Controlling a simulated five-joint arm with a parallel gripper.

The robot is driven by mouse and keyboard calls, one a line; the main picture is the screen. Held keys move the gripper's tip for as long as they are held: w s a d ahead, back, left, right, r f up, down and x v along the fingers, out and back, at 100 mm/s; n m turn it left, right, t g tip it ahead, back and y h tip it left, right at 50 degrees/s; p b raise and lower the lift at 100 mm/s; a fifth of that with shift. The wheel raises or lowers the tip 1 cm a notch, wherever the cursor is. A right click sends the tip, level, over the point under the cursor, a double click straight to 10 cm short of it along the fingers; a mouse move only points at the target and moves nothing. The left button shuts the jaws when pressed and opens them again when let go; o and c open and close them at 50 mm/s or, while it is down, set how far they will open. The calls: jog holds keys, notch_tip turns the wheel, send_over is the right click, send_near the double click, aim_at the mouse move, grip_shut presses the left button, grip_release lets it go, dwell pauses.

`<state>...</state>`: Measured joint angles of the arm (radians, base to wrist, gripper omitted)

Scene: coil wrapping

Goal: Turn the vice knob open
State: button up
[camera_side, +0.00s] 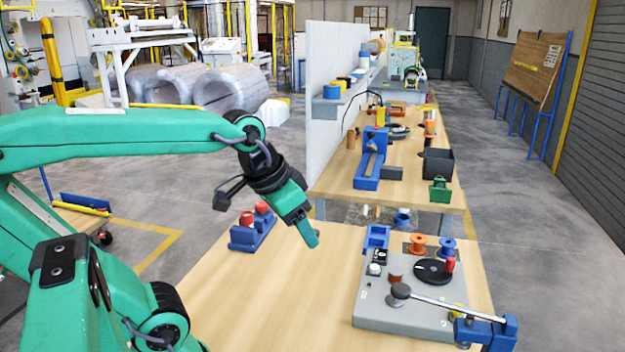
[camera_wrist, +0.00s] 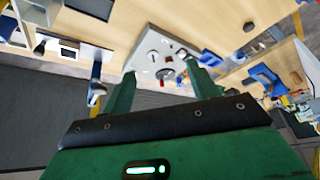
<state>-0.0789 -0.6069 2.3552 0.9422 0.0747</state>
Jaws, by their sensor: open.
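A blue vice (camera_side: 487,331) sits at the lower right corner of the grey work plate (camera_side: 375,312) in the side view. A grey bar (camera_side: 440,303) runs from it to a dark round knob (camera_side: 401,291); I cannot tell whether this is the vice knob. My gripper (camera_side: 309,236) points down above the wooden table, left of the plate and apart from it. In the wrist view my gripper (camera_wrist: 160,68) has its green fingers spread, with nothing between them. The grey plate (camera_wrist: 153,40) shows small beyond the fingertips.
A blue holder (camera_side: 244,238) with red-topped pieces stands at the table's left. The table's middle is clear. A second bench stands behind.

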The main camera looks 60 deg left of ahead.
jog(key=w+a+r+g, duration=0.2)
jog(key=w+a+r, duration=0.2)
jog(key=w+a, duration=0.6)
jog(key=g, duration=0.3)
send_over(261, 204)
jog(key=shift+n, duration=0.3)
jog(key=f, duration=1.7)
jog(key=shift+w+d+f, duration=0.1)
jog(key=shift+w+f, duration=0.1)
jog(key=shift+f, duration=0.15)
jog(key=shift+s+a+f, duration=0.15)
jog(key=shift+a, duration=0.05)
jog(key=shift+f, duration=0.1)
jog(key=shift+f, duration=3.8)
